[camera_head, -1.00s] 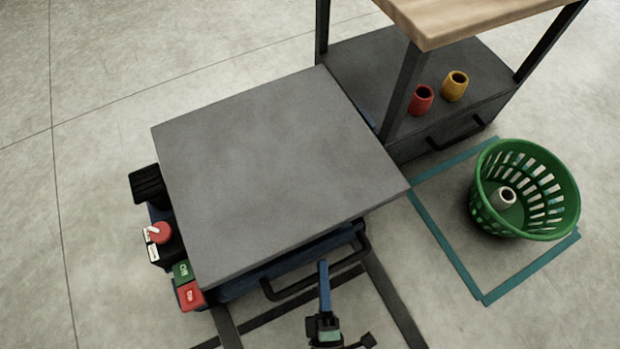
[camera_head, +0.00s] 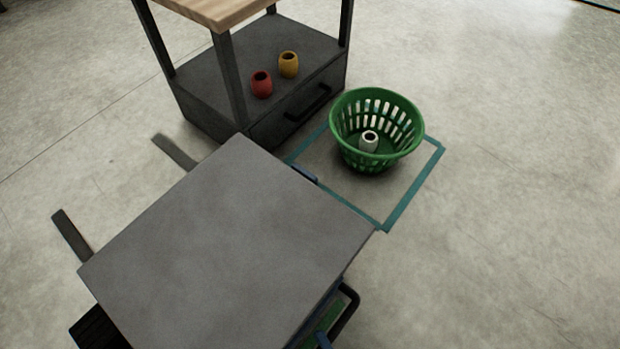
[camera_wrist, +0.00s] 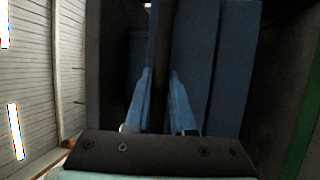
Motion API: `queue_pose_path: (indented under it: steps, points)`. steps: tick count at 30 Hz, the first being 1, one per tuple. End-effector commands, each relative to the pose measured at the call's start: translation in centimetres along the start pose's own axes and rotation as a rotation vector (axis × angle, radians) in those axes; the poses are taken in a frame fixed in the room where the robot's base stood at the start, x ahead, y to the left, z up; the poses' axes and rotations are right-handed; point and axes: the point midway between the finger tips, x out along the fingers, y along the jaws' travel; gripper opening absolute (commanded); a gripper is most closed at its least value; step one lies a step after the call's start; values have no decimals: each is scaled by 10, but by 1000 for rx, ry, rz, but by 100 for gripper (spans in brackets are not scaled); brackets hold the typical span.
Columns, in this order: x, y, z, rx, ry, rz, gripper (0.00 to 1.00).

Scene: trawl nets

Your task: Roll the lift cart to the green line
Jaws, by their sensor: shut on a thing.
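The lift cart (camera_head: 230,240) has a flat dark grey top and fills the lower left of the head view. Its black handle (camera_head: 348,305) sticks out at its lower right edge. My gripper (camera_wrist: 160,85) has blue fingers on either side of a dark bar, the handle, and is shut on it in the wrist view. In the head view only a bit of blue shows at the bottom edge by the handle. A green strip (camera_head: 325,320) shows between cart and handle, and a green band (camera_wrist: 303,130) runs down the wrist view's right side. The cart's wheels are hidden.
A green basket (camera_head: 345,148) with a white cup stands inside a teal floor outline (camera_head: 408,200), whose near corner is close to the cart top. A wood-topped shelf unit (camera_head: 205,95) holds a red and a yellow cup. Floor at right is clear.

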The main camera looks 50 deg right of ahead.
Motion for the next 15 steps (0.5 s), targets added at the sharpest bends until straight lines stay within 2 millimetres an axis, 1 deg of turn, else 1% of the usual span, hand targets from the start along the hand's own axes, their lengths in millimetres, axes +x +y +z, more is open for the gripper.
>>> queue_pose_path:
  steps: [6,15]
  points:
    - [-13,2,5,1,4,1,0]
    - [-17,4,7,0,2,1,0]
